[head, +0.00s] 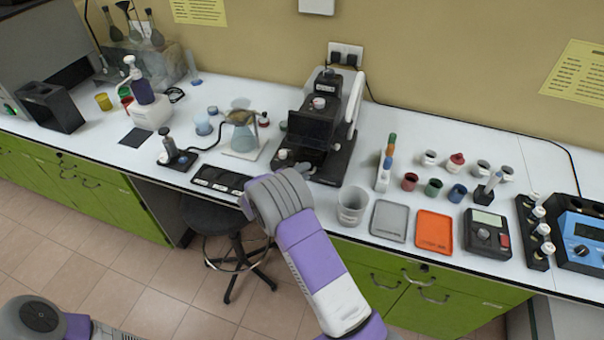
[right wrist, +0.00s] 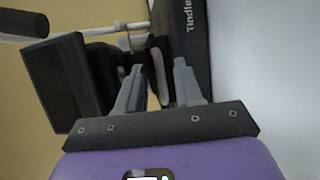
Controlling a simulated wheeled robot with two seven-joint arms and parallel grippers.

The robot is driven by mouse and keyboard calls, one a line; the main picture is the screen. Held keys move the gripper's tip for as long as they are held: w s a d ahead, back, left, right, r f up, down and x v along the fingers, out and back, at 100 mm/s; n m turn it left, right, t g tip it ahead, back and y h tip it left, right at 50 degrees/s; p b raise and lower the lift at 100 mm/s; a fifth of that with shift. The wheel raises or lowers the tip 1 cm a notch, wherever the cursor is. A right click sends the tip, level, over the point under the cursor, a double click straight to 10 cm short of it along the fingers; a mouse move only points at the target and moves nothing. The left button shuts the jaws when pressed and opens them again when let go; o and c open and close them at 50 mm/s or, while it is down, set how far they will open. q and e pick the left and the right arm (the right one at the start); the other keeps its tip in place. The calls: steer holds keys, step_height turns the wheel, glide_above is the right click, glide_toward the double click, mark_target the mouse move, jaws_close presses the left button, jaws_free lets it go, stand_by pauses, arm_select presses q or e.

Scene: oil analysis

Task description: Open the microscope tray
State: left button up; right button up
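The black and white microscope (head: 350,100) stands on the bench at the wall, with a dark screen-like panel (head: 309,129) at its front. My right arm (head: 305,245) reaches up to its front; the wrist hides most of the gripper in the head view. In the right wrist view, the fingers of my right gripper (right wrist: 159,68) are apart, close to the microscope's dark body (right wrist: 185,30). A pale rounded piece (right wrist: 160,78) shows between the fingertips; I cannot tell whether they touch it. The tray cannot be told apart clearly. My left gripper is out of view.
A glass flask on a stand (head: 242,130) and a black slide holder (head: 220,180) are left of the microscope. A clear beaker (head: 352,205), a grey tray (head: 389,221) and an orange tray (head: 434,232) lie to the right. A dark stool (head: 215,215) stands below the bench.

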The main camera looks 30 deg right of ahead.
jaws_close()
stand_by(1.4)
